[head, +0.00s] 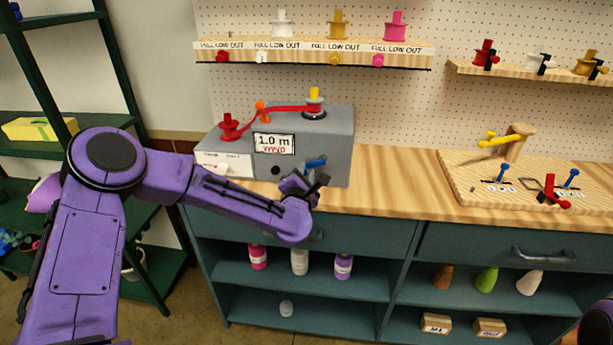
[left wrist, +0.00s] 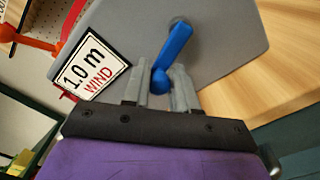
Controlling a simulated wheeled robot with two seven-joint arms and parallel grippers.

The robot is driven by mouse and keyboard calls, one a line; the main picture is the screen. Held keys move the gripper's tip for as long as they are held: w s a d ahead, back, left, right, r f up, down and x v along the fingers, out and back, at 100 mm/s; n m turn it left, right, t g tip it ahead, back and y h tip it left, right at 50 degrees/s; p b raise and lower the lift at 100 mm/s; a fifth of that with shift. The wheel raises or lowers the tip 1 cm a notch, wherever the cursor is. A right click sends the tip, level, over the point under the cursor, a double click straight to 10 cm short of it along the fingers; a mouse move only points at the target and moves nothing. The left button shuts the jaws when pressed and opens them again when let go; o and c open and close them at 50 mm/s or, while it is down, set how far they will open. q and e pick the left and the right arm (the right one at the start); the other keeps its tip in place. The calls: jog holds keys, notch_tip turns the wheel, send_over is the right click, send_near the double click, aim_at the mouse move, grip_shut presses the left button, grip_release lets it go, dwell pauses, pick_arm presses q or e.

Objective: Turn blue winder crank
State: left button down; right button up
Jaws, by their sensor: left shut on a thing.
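The blue winder crank (head: 315,162) sticks out of the front of the grey winder box (head: 335,135), right of its "1.0 m WIND" sign (head: 273,144). In the left wrist view the blue crank (left wrist: 177,52) runs from its hub at the upper right down to its knob between my fingers. My left gripper (head: 318,182) is shut on the crank's knob end, and its grey fingertips (left wrist: 163,84) stand on both sides of it. The lower part of the knob is partly hidden by the fingers. My right gripper is out of view.
A red ribbon (head: 290,108) runs across the box top from a red spool (head: 229,128) to a yellow-topped spindle (head: 314,104). A wooden board (head: 470,180) with small levers lies to the right. The counter (head: 395,185) between is clear.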

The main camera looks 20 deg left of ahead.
pick_arm(q)
notch_tip(320, 180, up, 3)
jog(key=m, duration=0.4)
jog(key=shift+w+a+f+m+p, duration=0.1)
jog(key=shift+f+m+p, duration=0.05)
jog(key=shift+m+p, duration=0.2)
jog(key=m, duration=0.2)
jog(key=r+m+p, duration=0.1)
jog(key=m, duration=0.1)
jog(key=shift+r, duration=0.2)
jog(key=shift+d+m, duration=0.2)
jog(key=shift+m, duration=0.05)
jog(key=c, duration=0.9)
grip_release()
jog(key=shift+c, duration=0.2)
jog(key=shift+d+f, duration=0.1)
jog(key=shift+f, duration=0.1)
jog(key=b+v, duration=0.2)
jog(key=v, duration=0.8)
jog(key=shift+s+b, duration=0.3)
jog(key=shift+d+r, duration=0.1)
